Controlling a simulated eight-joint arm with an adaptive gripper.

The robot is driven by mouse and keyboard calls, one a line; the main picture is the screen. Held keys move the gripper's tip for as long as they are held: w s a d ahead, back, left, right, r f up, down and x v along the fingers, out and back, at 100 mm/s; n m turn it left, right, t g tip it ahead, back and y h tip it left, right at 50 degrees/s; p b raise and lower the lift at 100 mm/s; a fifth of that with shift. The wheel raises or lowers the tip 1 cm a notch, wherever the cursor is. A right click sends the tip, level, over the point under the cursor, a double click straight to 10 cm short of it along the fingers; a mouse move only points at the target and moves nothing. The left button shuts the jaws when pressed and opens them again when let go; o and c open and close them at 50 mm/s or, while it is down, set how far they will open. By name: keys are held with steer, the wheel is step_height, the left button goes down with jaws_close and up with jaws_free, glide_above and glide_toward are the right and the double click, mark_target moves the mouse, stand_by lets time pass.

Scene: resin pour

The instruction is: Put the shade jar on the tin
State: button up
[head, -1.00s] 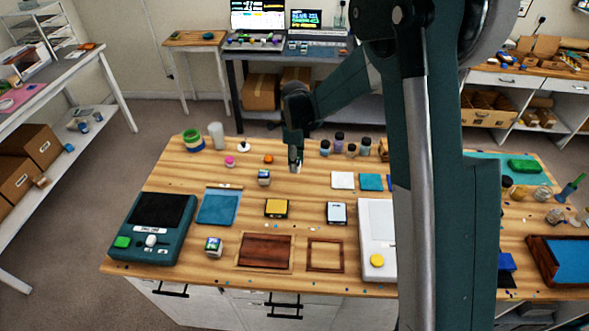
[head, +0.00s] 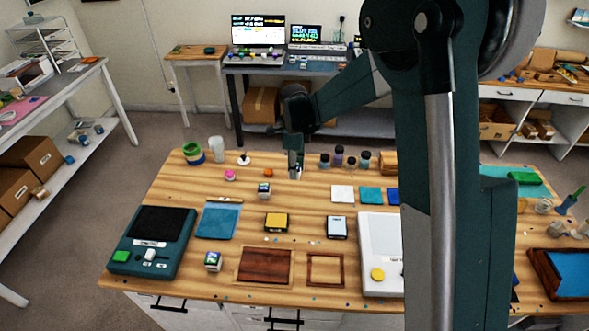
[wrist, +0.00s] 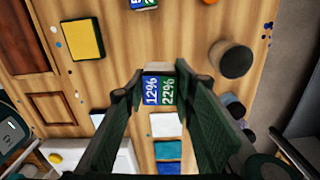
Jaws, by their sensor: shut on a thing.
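My gripper (head: 295,175) is above the table behind the middle. In the wrist view its fingers (wrist: 163,88) are shut on a small block-like thing (wrist: 160,90) with a white top and blue and green labels reading 12% and 22%. I cannot tell if it is the shade jar. Two similar labelled things stand apart, one left of the gripper (head: 264,191) and one at the front left (head: 213,261). A dark, yellow-topped square box (head: 277,222) and a pale-topped one (head: 337,227) sit mid-table. I cannot tell which is the tin.
A teal device (head: 152,241) stands left and a white device (head: 380,250) right. A wooden panel (head: 265,266) and frame (head: 325,268) lie in front. Several dark jars (head: 338,158) stand at the back. Bare wood (head: 307,205) shows between the boxes and swatches.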

steer(key=w+r+n+p, duration=0.1)
steer(key=w+r+p, duration=0.3)
steer(key=w, duration=1)
step_height(320, 180, up, 2)
steer(key=shift+r+p, duration=0.25)
steer(key=shift+p, duration=0.1)
steer(key=shift+f, duration=3.15)
steer(key=shift+f, duration=1.9)
steer(key=shift+f, duration=0.2)
steer(key=o, duration=0.9)
steer(key=shift+r, duration=0.1)
